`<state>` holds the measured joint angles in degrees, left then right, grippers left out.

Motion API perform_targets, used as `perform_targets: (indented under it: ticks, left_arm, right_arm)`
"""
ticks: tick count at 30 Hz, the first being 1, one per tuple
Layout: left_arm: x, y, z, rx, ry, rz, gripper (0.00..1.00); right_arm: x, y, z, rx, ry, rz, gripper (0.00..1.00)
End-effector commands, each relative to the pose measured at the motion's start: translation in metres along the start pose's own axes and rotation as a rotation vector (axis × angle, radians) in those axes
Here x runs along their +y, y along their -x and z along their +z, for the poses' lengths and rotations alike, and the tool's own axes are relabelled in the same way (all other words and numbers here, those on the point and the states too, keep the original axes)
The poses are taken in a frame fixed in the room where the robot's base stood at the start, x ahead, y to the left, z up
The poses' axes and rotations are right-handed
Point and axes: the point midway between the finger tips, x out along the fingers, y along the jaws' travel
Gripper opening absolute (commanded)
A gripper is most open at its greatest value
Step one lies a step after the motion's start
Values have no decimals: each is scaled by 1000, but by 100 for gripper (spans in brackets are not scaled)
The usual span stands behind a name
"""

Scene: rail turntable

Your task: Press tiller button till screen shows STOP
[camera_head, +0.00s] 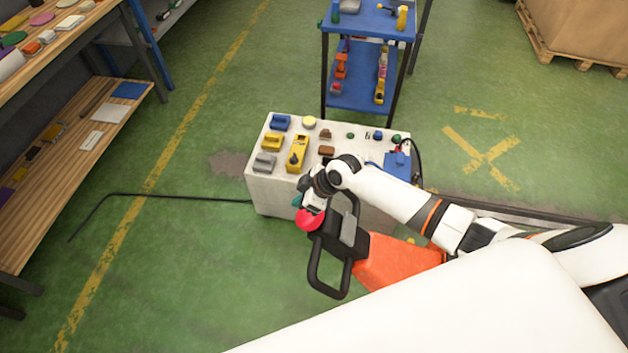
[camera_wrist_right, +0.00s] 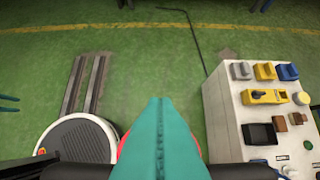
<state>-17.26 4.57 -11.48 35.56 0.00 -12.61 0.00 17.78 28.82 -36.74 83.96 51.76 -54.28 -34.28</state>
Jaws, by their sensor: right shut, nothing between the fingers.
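My right gripper (camera_head: 297,201) hangs at the tiller head beside the red rounded tiller button (camera_head: 309,220). Its teal fingers (camera_wrist_right: 160,130) are shut and empty in the wrist view, and red shows at both sides behind them. I cannot tell whether the fingertips touch the button. The tiller has a black loop handle (camera_head: 330,290) and joins an orange body (camera_head: 395,262). A dark screen (camera_wrist_right: 259,134) stands on the pale cabinet in the wrist view; no text on it is readable. My arm covers part of that area in the head view. My left gripper does not show clearly.
The pale cabinet (camera_head: 275,195) bears several coloured blocks and knobs. A blue cart (camera_head: 360,100) stands behind it and wooden shelves (camera_head: 85,150) stand at left. A round white turntable (camera_wrist_right: 78,140) and rails (camera_wrist_right: 85,85) lie left in the wrist view. Green floor is open at left.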

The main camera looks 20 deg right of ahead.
Motion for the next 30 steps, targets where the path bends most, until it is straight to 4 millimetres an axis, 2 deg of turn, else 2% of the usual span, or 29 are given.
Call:
perform_targets:
  ticks: [1,6,12,18,30]
  left_arm:
    - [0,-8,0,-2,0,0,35]
    - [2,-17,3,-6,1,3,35]
    - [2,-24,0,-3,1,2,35]
    - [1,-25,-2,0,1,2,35]
    - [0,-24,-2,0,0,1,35]
  right_arm:
    - [-3,10,-7,3,3,-7,0]
    - [-3,47,-4,-1,5,-9,0]
    - [-3,79,-2,-3,2,-7,0]
    - [-2,90,-1,-4,1,-5,0]
    - [-2,91,0,-5,1,-6,0]
